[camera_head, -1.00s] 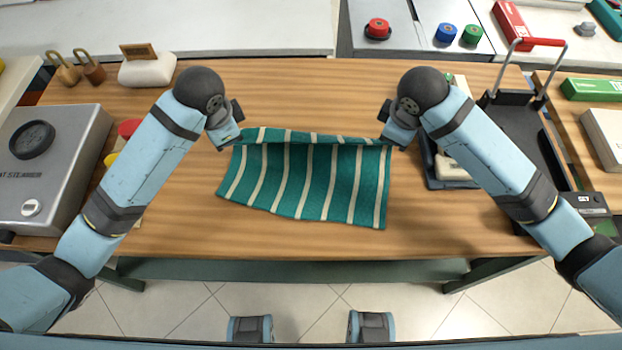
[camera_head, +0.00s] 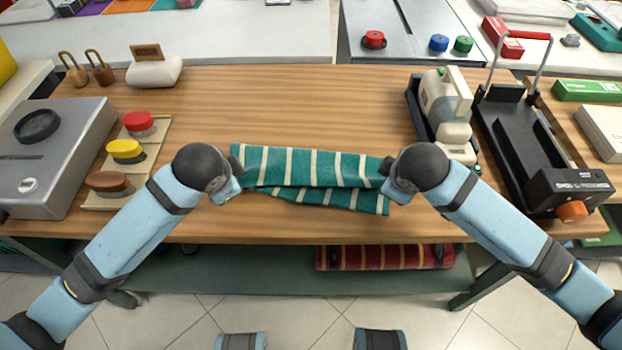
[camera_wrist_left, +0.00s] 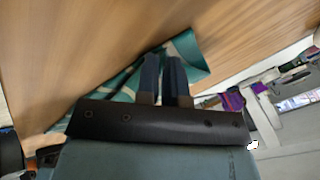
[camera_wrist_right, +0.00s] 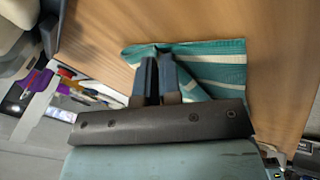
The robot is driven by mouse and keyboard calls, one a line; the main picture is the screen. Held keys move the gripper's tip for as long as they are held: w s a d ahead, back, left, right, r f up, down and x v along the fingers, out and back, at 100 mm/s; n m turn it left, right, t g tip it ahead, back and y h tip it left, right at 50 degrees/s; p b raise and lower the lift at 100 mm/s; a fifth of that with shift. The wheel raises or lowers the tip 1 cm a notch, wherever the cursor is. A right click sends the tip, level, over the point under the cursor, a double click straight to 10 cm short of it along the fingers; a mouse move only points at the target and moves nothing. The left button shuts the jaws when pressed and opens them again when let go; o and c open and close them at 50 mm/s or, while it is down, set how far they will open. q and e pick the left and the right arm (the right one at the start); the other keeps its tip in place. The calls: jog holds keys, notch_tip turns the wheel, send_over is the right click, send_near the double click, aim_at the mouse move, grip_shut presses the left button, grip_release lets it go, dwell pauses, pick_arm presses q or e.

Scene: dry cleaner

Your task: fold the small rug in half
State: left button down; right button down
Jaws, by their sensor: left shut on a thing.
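The small rug, teal with cream stripes (camera_head: 310,168), lies on the wooden table, doubled over. Its upper layer covers most of the lower one, and a strip of the lower layer shows at the near side, widest at the right. My left gripper (camera_head: 233,190) is at the rug's near left; in the left wrist view its close-set fingers (camera_wrist_left: 162,62) are shut on the rug's edge. My right gripper (camera_head: 388,184) is at the right end; in the right wrist view its fingers (camera_wrist_right: 158,64) are close together with rug cloth at their tips. The fingertips are partly hidden in the head view.
Brushes with red, yellow and brown tops (camera_head: 125,150) and a grey steamer box (camera_head: 50,155) stand at left. A beige machine (camera_head: 445,105) and a black device (camera_head: 540,150) stand at right. A rolled red rug (camera_head: 385,257) lies on the shelf below. Table behind the rug is clear.

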pick_arm(q)
jog(key=shift+w+a, duration=0.1)
jog(key=shift+a, duration=0.1)
pick_arm(e)
jog(key=shift+d, duration=0.2)
pick_arm(q)
jog(key=c, duration=1)
grip_release()
pick_arm(e)
jog(key=c, duration=1)
grip_release()
pick_arm(q)
jog(key=shift+d, duration=0.1)
pick_arm(e)
jog(key=shift+a, duration=0.1)
